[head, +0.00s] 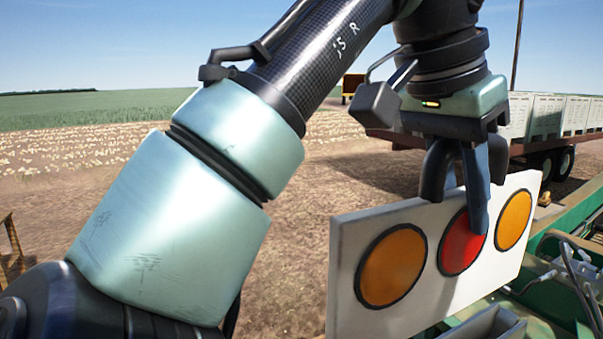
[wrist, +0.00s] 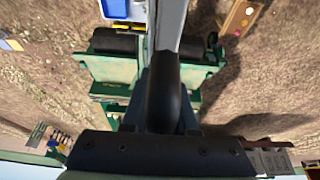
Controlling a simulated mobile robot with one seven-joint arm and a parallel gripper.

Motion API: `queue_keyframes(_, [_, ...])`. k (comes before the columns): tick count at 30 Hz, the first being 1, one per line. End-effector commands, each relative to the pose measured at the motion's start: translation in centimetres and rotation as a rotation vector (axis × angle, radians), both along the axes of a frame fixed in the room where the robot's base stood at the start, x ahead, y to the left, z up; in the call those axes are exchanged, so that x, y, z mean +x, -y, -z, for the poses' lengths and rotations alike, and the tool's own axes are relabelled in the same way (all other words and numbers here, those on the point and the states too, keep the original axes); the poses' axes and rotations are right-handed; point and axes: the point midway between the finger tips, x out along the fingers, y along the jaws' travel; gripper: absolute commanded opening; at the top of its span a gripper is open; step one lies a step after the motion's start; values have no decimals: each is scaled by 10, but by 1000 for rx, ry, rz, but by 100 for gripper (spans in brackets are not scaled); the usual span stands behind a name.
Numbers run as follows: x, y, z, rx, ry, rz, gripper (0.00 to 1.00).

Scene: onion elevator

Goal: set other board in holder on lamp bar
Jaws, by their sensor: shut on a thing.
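A white board (head: 345,262) with two amber discs and a red disc between them stands upright in the head view, its lower edge partly out of frame. My gripper (head: 462,185) is shut on the board near the middle of its top edge, and one finger overlaps the red disc. In the wrist view the board (wrist: 168,25) shows edge-on as a pale strip beyond my gripper (wrist: 170,90). A green frame (head: 570,235) lies behind and right of the board. I cannot make out a holder with certainty, nor whether the board touches anything below.
A trailer with pale crates (head: 560,115) stands farther back. Bare soil is left of the board.

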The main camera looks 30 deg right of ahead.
Motion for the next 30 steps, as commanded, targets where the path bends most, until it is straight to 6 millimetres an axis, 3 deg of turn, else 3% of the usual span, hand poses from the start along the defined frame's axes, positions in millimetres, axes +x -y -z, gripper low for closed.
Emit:
queue_keyframes(18, [0,-1,41,-1,1,-3,0])
queue_keyframes(30, [0,0,45,-3,0,-2,0])
